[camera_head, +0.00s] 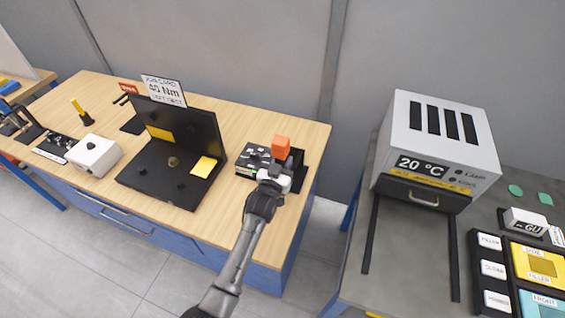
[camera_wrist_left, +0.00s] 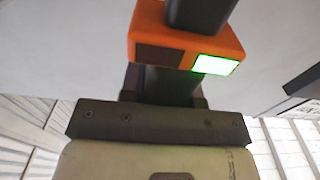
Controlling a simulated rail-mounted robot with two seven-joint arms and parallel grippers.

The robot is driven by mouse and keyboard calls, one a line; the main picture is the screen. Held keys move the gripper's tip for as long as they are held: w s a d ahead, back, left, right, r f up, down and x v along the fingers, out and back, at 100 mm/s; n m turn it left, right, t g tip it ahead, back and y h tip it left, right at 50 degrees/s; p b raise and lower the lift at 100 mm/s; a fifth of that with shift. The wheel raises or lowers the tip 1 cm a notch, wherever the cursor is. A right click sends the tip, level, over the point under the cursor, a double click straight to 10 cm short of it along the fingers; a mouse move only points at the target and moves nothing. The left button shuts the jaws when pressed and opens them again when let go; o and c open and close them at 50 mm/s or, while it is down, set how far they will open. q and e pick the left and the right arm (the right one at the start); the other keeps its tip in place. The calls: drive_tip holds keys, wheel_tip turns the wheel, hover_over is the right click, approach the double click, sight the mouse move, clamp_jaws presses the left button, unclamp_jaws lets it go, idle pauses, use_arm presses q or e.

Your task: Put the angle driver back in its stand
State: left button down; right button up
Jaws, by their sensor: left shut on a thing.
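The angle driver (camera_head: 281,147) shows as an orange block above my left gripper (camera_head: 275,172), near the right end of the wooden bench. In the left wrist view the driver (camera_wrist_left: 185,48) has an orange collar with a lit green panel and a dark body. That body runs down between the fingers of my left gripper (camera_wrist_left: 165,95), which is shut on it. A low dark fixture (camera_head: 246,171) with grey parts lies right behind and beside the gripper. It may be the stand, but the gripper hides much of it. I cannot tell whether the driver touches it. My right gripper is not in view.
A black fixture (camera_head: 150,185) with a job card (camera_head: 164,90) stands left of the gripper. A white box (camera_head: 94,154) is farther left. Across a gap to the right, a grey table carries a white oven (camera_head: 440,135). Bare wood (camera_head: 235,125) lies behind the gripper.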

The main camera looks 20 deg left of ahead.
use_arm(q)
drive_tip(key=shift+w+r+b, duration=0.2)
drive_tip(key=shift+w+b, duration=0.4)
drive_tip(key=shift+w, duration=0.45)
drive_tip(key=shift+w+b, duration=1.05)
drive_tip(key=shift+w, duration=0.35)
drive_tip(key=shift+w+b, duration=0.3)
drive_tip(key=shift+w, duration=0.1)
drive_tip(key=shift+w+b, duration=1.05)
drive_tip(key=shift+w, duration=0.15)
drive_tip(key=shift+w+b, duration=0.65)
drive_tip(key=shift+b, duration=0.05)
drive_tip(key=shift+w, duration=0.2)
drive_tip(key=shift+r, duration=0.1)
idle(0.4)
